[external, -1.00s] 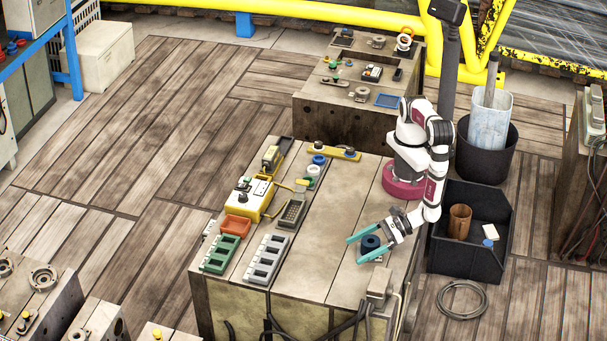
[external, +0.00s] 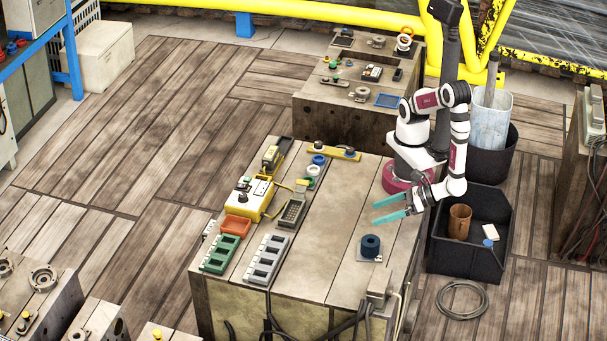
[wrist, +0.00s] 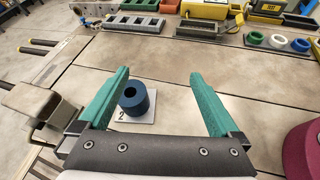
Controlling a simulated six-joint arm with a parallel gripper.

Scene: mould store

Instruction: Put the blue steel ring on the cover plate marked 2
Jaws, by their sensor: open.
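The dark blue ring (external: 371,244), thick-walled with a hole in its top, sits upright on the white cover plate (external: 378,258) near the bench's front right. In the wrist view the ring (wrist: 137,97) covers much of the plate (wrist: 145,117), and a black 2 shows at the plate's left corner. My gripper (external: 377,212) has teal fingers spread apart with nothing between them. It is behind the ring in the external view, clear of it. In the wrist view the ring appears beside the left finger, beyond the gripper's front edge.
Smaller blue (external: 319,160), white and green rings lie at the back of the bench. A green slotted tray (external: 219,254), a grey slotted tray (external: 266,260) and an orange bin (external: 236,227) stand at the left. The bench middle is bare.

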